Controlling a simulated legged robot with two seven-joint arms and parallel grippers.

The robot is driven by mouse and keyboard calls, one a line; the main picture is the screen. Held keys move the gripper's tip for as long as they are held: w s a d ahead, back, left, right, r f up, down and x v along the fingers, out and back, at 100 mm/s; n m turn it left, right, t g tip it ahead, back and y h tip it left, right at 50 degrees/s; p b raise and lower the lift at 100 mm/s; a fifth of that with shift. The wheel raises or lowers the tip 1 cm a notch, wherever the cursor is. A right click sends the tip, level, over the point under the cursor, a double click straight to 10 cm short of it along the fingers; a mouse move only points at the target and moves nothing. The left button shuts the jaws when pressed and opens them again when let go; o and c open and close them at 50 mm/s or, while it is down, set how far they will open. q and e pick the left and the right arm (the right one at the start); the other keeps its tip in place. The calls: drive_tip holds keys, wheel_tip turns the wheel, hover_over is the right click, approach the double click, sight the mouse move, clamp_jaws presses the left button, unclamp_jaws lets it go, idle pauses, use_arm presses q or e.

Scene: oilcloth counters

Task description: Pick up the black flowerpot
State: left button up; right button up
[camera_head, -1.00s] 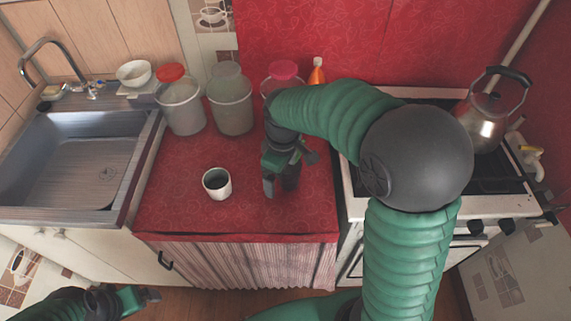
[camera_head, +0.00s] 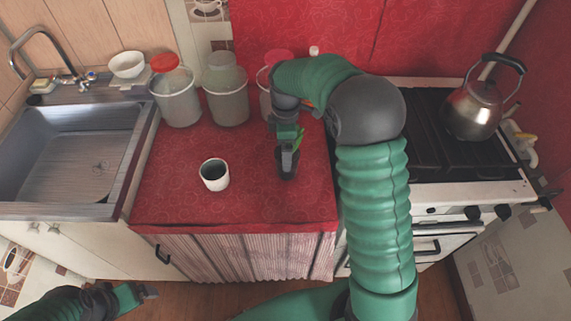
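The black flowerpot (camera_head: 292,172) stands on the red counter (camera_head: 250,205), right of the white cup. It is mostly hidden behind my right gripper, and green leaves show above it at the right. My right gripper (camera_head: 287,172) points down at the pot, with a dark finger overlapping it. I cannot tell whether the fingers are around the pot or only in front of it, nor whether they touch it. My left gripper (camera_head: 150,291) is low at the left, away from the counter, and seen too small to tell its opening.
A white cup (camera_head: 214,175) with dark inside stands left of the pot. Several lidded containers, including one with a red lid (camera_head: 164,62), line the back. A sink (camera_head: 75,160) is at the left. A stove with a kettle (camera_head: 473,110) is at the right. The counter front is clear.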

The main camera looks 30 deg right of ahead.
sight(287, 176)
drive_tip(key=f, duration=0.3)
drive_tip(key=f+b, duration=0.1)
drive_tip(key=f, duration=0.1)
drive_tip(key=shift+s+d+f, duration=0.1)
drive_tip(key=shift+s+f, duration=0.05)
drive_tip(key=shift+s, duration=0.25)
drive_tip(key=shift+w+f, duration=0.1)
drive_tip(key=shift+f, duration=0.25)
drive_tip(key=shift+r, duration=0.1)
drive_tip(key=c, duration=1.6)
drive_tip(key=shift+c, duration=0.5)
drive_tip(key=shift+r, duration=0.1)
